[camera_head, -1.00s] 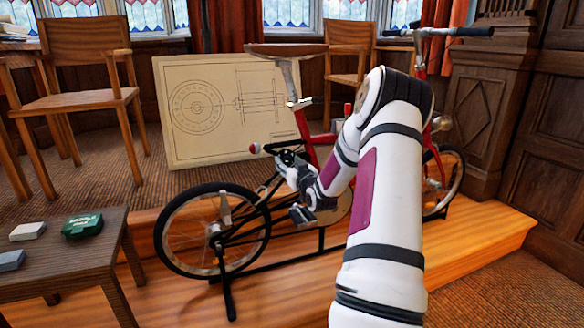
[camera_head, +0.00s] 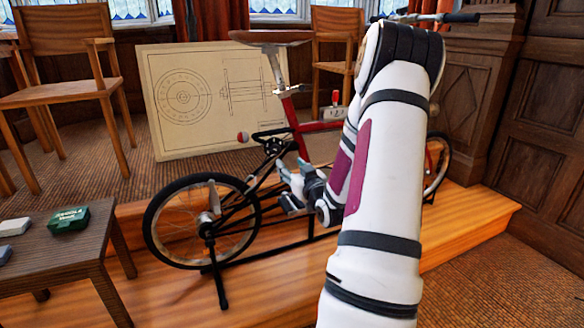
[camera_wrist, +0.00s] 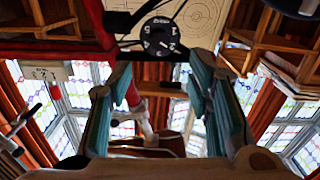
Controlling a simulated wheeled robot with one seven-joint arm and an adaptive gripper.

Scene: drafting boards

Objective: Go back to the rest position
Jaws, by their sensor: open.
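My gripper (camera_head: 283,187) is in front of the bicycle's middle in the head view, at the end of my white arm. In the wrist view its two teal-sided fingers (camera_wrist: 158,72) stand apart with nothing held between them. A black numbered dial (camera_wrist: 160,38) with cables shows just beyond the fingertips, apart from them as far as I can tell. The red bicycle (camera_head: 310,128) stands upright on a black stand; my arm hides much of its front half.
The bicycle is on a wooden platform (camera_head: 290,290). A drawing board (camera_head: 180,140) leans behind it, with wooden chairs (camera_head: 65,45) at the back. A small table (camera_head: 60,245) at left bears a green box (camera_head: 69,220) and pale blocks. Dark panelling is at right.

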